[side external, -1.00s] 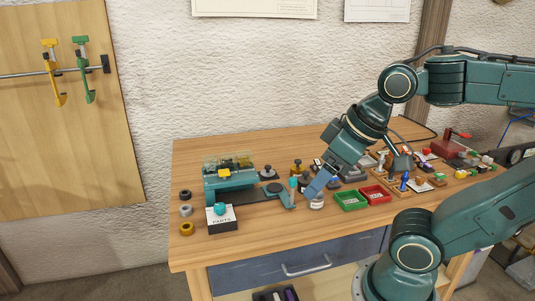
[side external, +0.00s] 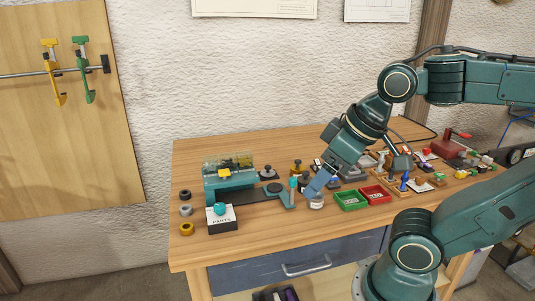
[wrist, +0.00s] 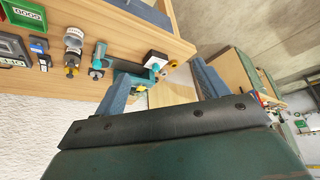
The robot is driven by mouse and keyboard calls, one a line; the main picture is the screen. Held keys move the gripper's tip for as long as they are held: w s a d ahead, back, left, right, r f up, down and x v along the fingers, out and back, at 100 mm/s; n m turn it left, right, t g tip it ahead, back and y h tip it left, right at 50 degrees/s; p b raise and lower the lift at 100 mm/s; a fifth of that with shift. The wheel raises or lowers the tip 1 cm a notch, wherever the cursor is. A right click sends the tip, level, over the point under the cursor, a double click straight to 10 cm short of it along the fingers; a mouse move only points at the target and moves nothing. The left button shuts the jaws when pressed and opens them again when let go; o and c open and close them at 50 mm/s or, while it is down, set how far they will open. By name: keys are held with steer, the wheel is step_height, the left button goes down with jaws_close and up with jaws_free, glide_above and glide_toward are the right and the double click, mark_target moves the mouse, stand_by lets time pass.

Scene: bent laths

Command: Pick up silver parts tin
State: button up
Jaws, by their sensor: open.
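A small silver-grey tin with a pale label (side external: 316,201) stands upright on the bench; I take it for the silver parts tin, but its print is too small to read. In the wrist view what looks like the same tin (wrist: 73,40) is at the upper left, outside the space between my fingers. My gripper (side external: 313,189) is just above and behind the tin in the side view, its blue fingers pointing down and left. The wrist view shows my gripper (wrist: 160,68) with its fingers wide apart and nothing held. Whether a finger touches the tin cannot be told.
A teal machine (side external: 230,185) and a box marked PARTS (side external: 221,218) stand left of the tin. A green tray (side external: 351,201) and a red tray (side external: 375,194) sit to the right. Small items crowd behind.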

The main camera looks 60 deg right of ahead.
steer(key=n+g+y, duration=0.1)
steer(key=n+g, duration=0.4)
steer(key=n, duration=0.9)
glide_above(316, 196)
steer(key=s, duration=0.1)
step_height(316, 196, down, 11)
steer(key=shift+a+f, duration=0.25)
steer(key=shift+f, duration=1.2)
steer(key=shift+a+f, duration=0.25)
steer(key=shift+f, duration=1.15)
steer(key=shift+a+f, duration=0.25)
steer(key=shift+f, duration=1.2)
steer(key=shift+f, duration=0.1)
steer(key=shift+w+a+f, duration=0.1)
steer(key=shift+a+f, duration=0.1)
steer(key=shift+f, duration=1.05)
steer(key=shift+w+a+f, duration=0.1)
steer(key=shift+a+f, duration=0.05)
steer(key=shift+f, duration=1.05)
